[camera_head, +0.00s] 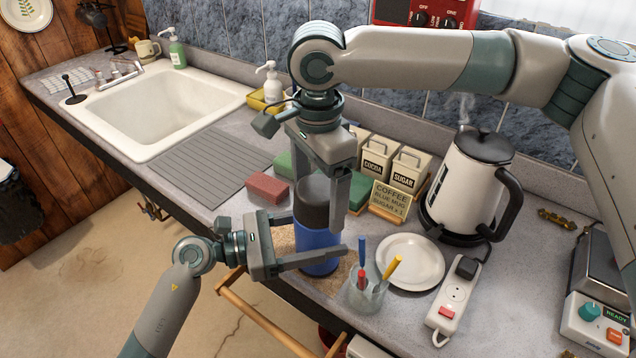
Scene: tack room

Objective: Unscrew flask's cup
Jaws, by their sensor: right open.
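The flask (316,239) stands upright on a brown mat near the counter's front edge. It has a blue body and a dark grey cup (313,205) on top. My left gripper (322,234) comes in from the left, shut on the blue body, with one finger across its front; the other finger is partly hidden. My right gripper (322,200) points down from above. Its open fingers straddle the cup, one at its right side and one behind on the left. I cannot tell whether they touch it.
Close right of the flask are a glass with coloured sticks (368,290), a white plate (411,260) and a power strip (453,302). A steaming kettle (468,185), canisters (408,168) and a coffee sign (389,198) stand behind. A reddish block (267,187) and sink (165,105) are left.

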